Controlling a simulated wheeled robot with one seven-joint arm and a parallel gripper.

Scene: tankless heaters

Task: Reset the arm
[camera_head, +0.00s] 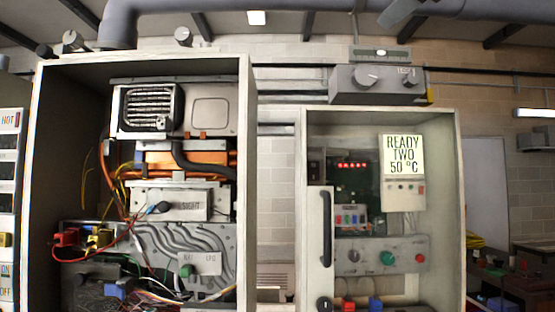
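Neither my arm nor my gripper shows in the head view, so its pose and opening cannot be seen. The view faces two open heater cabinets. The left cabinet (246,150) holds a grey fan unit (150,108), orange pipes, a small box with a dark knob (178,205) and loose wires.
A grey control box with knobs (375,84) sits atop the right cabinet. A narrow gap with a block wall (276,190) separates the cabinets. A panel marked HOT, ON and OFF (10,200) stands at the left edge. A dark table (530,285) is at the lower right.

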